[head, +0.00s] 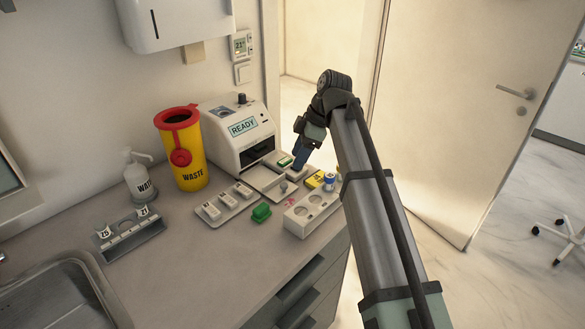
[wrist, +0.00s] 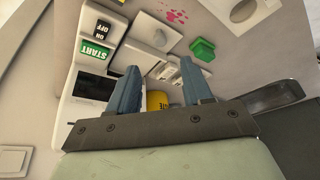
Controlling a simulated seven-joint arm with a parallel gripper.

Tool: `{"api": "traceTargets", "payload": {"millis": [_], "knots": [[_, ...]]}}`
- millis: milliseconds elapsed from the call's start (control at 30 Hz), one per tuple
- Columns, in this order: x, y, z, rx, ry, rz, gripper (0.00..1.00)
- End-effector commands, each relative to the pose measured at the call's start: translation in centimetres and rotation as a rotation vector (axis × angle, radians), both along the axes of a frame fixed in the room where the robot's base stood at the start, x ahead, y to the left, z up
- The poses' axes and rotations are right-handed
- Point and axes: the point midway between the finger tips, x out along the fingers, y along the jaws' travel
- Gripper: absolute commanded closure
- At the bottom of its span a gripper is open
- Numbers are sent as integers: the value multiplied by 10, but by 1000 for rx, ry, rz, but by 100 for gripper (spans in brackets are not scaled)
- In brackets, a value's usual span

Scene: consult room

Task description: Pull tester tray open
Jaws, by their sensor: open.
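The tester (head: 232,133) is a white machine with a READY screen and a dark front slot, against the wall. Its pale tray (head: 265,178) lies at the foot of the slot, with a small round grey knob (head: 284,187) at its front end. In the wrist view the knob (wrist: 158,39) shows beyond my fingertips, and the tester's dark slot (wrist: 94,87) is beside the left finger. My gripper (head: 301,156) is open and empty, with blue fingers, above the right side of the tray. It also shows in the wrist view (wrist: 157,72). I see no contact with the knob.
A green START button (wrist: 97,49) and a black ON/OFF switch (wrist: 102,29) are beside the tray. A green block (head: 261,212), a white holder with round holes (head: 311,211) and a yellow box (head: 315,179) stand nearby. A yellow waste bin (head: 190,155) is left of the tester.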

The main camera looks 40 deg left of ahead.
Motion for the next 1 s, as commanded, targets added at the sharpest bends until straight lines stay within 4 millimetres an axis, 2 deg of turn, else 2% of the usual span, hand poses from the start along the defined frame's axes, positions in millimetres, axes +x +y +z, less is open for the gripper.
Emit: {"api": "traceTargets", "payload": {"millis": [100, 300, 1000], "knots": [[6, -4, 18, 1, -1, -1, 50], [11, -10, 35, 1, 0, 0, 50], [12, -12, 39, 0, 0, -1, 50]]}}
